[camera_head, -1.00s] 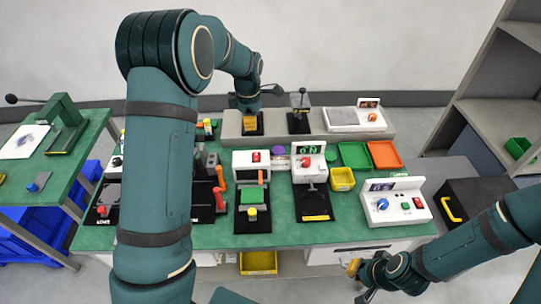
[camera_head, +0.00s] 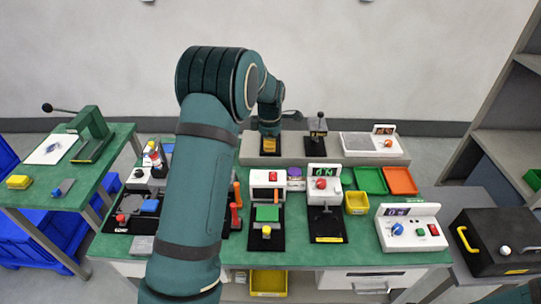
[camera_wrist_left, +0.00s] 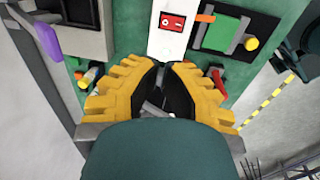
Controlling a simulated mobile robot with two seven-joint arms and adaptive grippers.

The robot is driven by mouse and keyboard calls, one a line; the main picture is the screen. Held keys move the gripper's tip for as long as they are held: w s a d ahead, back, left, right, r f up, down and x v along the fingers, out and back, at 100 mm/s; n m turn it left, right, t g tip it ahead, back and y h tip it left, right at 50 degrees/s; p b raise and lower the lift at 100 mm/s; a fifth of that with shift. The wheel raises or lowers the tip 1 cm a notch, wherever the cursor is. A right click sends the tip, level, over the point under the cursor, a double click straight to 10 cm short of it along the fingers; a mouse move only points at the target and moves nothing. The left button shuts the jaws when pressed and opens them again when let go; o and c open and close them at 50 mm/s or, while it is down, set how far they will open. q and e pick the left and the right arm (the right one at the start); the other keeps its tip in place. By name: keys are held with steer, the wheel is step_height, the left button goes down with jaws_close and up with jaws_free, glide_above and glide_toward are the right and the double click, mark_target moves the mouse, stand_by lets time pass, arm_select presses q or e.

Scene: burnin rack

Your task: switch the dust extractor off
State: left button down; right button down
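No readable label marks the dust extractor, so I cannot tell which unit it is. A white box with a red switch (camera_head: 268,177) stands on the green bench. What looks like the same box, with its red switch panel (camera_wrist_left: 172,22), shows just beyond my fingertips in the left wrist view. My left gripper (camera_head: 269,142) is above the back of the bench in the head view. Its yellow fingers with black pads (camera_wrist_left: 166,68) come together at the tips, and no held object shows. Whether the tips touch anything is unclear. My right gripper is out of view.
Other bench units stand close by: a white unit with a red button (camera_head: 322,183), a white control box (camera_head: 410,232) and a grey raised ledge (camera_head: 230,155). Yellow (camera_head: 357,203), green (camera_head: 370,180) and orange (camera_head: 400,181) trays sit at right. A black case (camera_head: 495,240) stands further right.

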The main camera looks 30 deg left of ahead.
mark_target(270, 174)
arm_select(q)
steer(key=f, duration=0.4)
steer(key=w+f, duration=0.1)
steer(key=f, duration=0.8)
steer(key=shift+w+a, duration=0.2)
steer(key=shift+a, duration=0.2)
steer(key=shift+f+b, duration=0.1)
steer(key=shift+b, duration=0.25)
steer(key=shift+f+b, duration=0.55)
steer(key=shift+b, duration=0.3)
steer(key=shift+s, duration=0.1)
steer(key=shift+f, duration=0.1)
steer(key=shift+w+r+p, duration=0.2)
steer(key=shift+r+p, duration=0.4)
steer(key=shift+r, duration=0.25)
steer(key=shift+a, duration=0.1)
